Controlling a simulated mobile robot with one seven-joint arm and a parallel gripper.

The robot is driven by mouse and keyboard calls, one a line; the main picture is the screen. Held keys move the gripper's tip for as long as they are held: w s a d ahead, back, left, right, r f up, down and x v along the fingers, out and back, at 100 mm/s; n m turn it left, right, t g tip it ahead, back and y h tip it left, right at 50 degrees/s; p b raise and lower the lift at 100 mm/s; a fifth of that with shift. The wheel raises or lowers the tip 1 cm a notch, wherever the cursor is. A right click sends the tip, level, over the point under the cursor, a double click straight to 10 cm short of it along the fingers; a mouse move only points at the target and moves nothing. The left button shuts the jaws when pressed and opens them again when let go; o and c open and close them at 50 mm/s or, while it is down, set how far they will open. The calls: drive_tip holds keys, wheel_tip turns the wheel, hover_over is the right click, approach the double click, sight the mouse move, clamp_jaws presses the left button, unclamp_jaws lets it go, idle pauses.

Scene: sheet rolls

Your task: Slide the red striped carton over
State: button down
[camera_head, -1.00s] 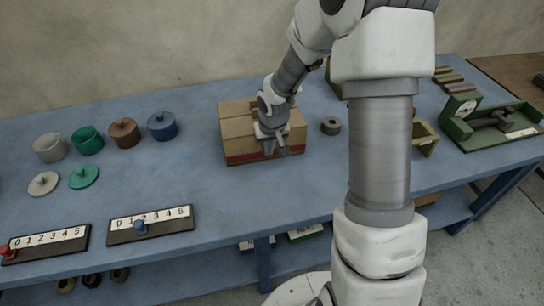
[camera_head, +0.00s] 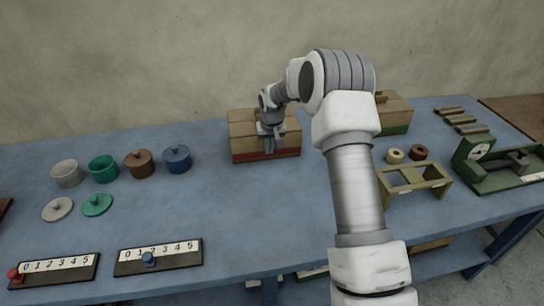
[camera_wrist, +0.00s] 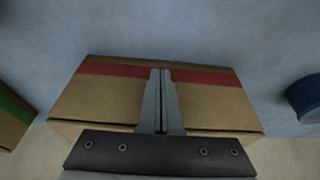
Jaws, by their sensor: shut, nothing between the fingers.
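The red striped carton (camera_head: 243,144) is a brown box with a red band low on its front, upright at the back of the blue bench. It also shows in the wrist view (camera_wrist: 100,95), with its red band toward the top of that picture. My gripper (camera_head: 269,150) is shut and empty, fingers pointing down at the middle of the carton's front side. In the wrist view my gripper's fingertips (camera_wrist: 162,72) overlap the red band. Contact looks close, but I cannot tell for certain whether they touch. The fingers hide a narrow strip of the carton.
A green striped carton (camera_head: 396,112) stands to the right, partly behind my arm. A blue lidded pot (camera_head: 177,160) and other pots stand to the left. A wooden stand (camera_head: 440,183) and a green gauge device (camera_head: 478,172) are at the right. The bench before the carton is clear.

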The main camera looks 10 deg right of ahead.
drive_tip(key=shift+w, duration=2.9)
drive_tip(key=shift+s, duration=0.2)
